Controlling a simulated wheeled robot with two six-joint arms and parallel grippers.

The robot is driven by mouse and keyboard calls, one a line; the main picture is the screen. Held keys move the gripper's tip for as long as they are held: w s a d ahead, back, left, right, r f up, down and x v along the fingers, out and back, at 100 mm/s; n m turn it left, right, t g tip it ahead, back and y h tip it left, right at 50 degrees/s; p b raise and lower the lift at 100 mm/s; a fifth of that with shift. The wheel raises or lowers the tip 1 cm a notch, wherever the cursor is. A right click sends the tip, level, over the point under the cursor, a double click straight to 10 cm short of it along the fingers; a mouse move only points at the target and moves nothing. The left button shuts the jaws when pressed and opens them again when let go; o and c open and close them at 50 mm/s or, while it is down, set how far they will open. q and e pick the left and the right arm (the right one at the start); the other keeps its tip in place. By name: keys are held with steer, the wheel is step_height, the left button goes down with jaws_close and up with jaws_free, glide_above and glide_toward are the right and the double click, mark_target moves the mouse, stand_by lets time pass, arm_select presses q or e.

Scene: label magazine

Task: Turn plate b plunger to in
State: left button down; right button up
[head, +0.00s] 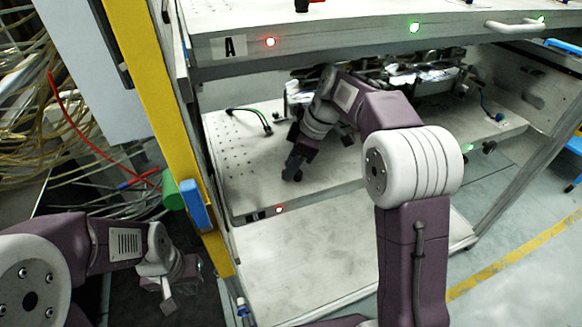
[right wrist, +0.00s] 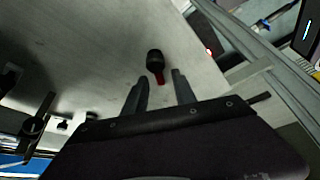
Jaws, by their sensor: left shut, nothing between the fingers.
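The plunger (right wrist: 155,62) is a black knob on a red stem on the pale grey lower plate (head: 340,160), seen in the right wrist view. I take this plate, under the one marked A, as plate b; its own label is too small to read. My right gripper (right wrist: 158,80) is open; the knob lies just beyond its fingertips, roughly centred between them, and the red stem shows in the gap. In the head view my right gripper (head: 292,172) points down at the plate's left part and hides most of the plunger. My left gripper (head: 168,300) is shut and empty at lower left.
Plate A (head: 350,25) overhangs the lower plate. A red light (head: 279,210) shows on the lower plate's front edge. A black cable (head: 250,115) and metal assemblies (head: 425,75) stand behind. A yellow post (head: 160,100) rises at left. Another black knob (head: 489,147) is at right.

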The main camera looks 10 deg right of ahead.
jaws_close()
